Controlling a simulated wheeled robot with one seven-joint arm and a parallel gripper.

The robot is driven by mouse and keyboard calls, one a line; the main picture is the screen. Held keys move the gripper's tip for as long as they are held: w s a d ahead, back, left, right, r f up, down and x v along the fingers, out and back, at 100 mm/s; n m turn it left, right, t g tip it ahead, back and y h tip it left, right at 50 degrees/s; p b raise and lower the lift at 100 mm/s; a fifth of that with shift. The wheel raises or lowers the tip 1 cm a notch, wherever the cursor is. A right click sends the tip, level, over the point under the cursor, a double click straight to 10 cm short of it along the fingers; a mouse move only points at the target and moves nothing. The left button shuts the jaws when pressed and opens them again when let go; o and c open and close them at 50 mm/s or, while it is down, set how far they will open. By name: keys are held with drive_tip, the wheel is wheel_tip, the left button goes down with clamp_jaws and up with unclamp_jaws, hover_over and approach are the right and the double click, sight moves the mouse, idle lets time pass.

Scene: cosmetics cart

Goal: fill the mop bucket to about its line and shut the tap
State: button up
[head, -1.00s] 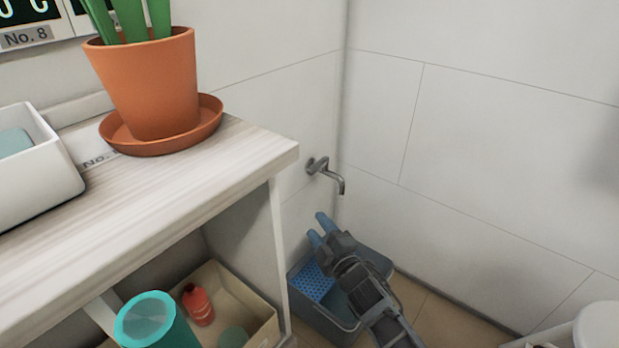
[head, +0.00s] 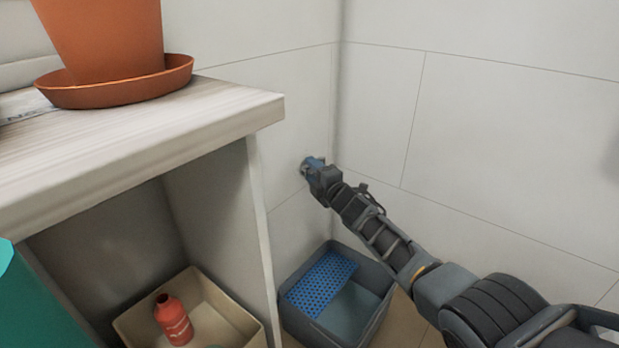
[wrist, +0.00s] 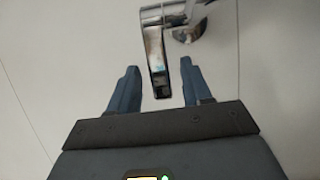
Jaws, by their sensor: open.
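I see no stream falling; I cannot make out a water level or the fill line.
A wooden-topped cart (head: 150,140) with a potted plant (head: 105,40) stands at the left. A beige bin (head: 212,298) with a red bottle (head: 173,320) is under it. The white wall to the right is clear.

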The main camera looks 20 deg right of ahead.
drive_tip(key=shift+b+x, duration=0.6)
drive_tip(key=shift+x, duration=0.4)
clamp_jaws()
